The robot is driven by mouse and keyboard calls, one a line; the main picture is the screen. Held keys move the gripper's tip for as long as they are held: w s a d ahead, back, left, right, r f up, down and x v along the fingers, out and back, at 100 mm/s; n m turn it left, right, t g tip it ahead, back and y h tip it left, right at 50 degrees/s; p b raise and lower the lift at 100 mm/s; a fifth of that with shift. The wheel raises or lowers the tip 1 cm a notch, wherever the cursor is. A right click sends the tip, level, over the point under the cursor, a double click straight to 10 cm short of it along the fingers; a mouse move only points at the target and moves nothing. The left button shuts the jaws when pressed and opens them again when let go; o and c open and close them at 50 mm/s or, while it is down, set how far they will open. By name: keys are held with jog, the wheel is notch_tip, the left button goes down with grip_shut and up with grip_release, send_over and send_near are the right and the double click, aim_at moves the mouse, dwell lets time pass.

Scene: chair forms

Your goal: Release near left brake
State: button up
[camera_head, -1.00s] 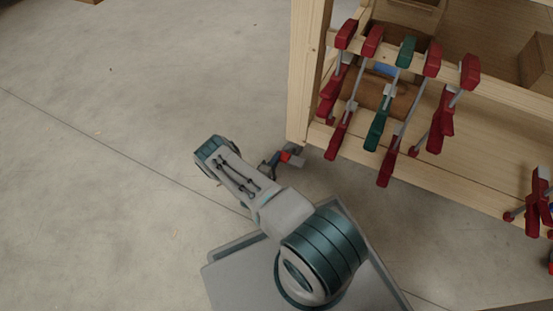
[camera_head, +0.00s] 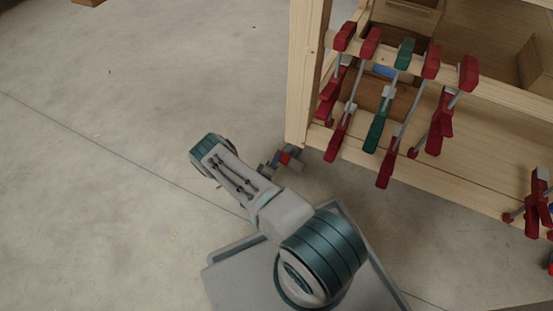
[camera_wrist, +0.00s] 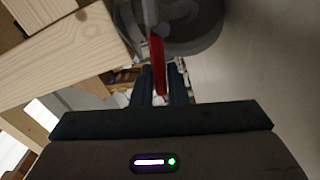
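My gripper (camera_wrist: 161,88) shows in the wrist view with two dark fingers close on either side of a narrow red piece (camera_wrist: 158,62). A thin grey bar (camera_wrist: 150,12) runs up from this piece, so it looks like a red clamp. In the head view a small red part (camera_head: 285,158) shows at the end of my arm, beside the foot of the wooden rack. My fingers are mostly hidden there. I cannot make out anything that is clearly a left brake.
The wooden rack (camera_head: 298,90) stands at upper right, with several red clamps (camera_head: 432,62) and one green clamp (camera_head: 404,55) on its rail. Its wood (camera_wrist: 75,48) is close on the left in the wrist view. Bare concrete floor (camera_head: 100,130) is clear at left.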

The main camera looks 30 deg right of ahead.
jog(key=o, duration=0.3)
jog(key=p+v, duration=0.4)
jog(key=v, duration=0.9)
jog(key=shift+s+a, duration=0.25)
jog(key=shift+a, duration=0.05)
jog(key=shift+r, duration=0.1)
